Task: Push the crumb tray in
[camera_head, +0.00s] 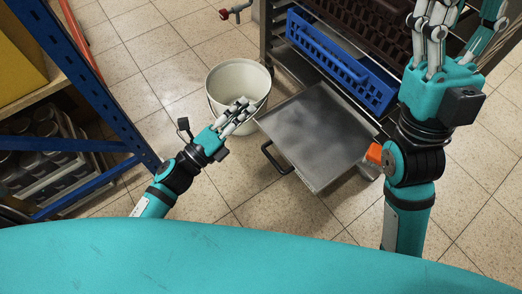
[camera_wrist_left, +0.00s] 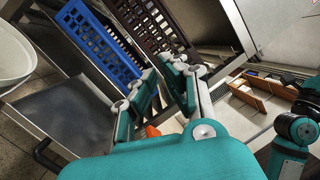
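The crumb tray (camera_head: 315,135) is a flat grey metal tray that sticks out from the bottom of the rack. Its black handle (camera_head: 272,158) is on its near left edge. The tray also shows in the left wrist view (camera_wrist_left: 62,112). My left gripper (camera_head: 245,106) appears in front of the bucket's near right rim, left of the tray, and no contact with the tray is visible. Its fingers are apart and empty. My right gripper (camera_head: 428,22) is raised at the upper right, in front of the rack. Its fingers look apart, with nothing visible between them.
A white bucket (camera_head: 238,80) stands on the tiled floor just left of the tray. The rack holds a blue crate (camera_head: 335,62) and a dark brown crate (camera_head: 375,28) above the tray. A blue-framed shelf (camera_head: 95,85) with jars is at the left. Floor in front is clear.

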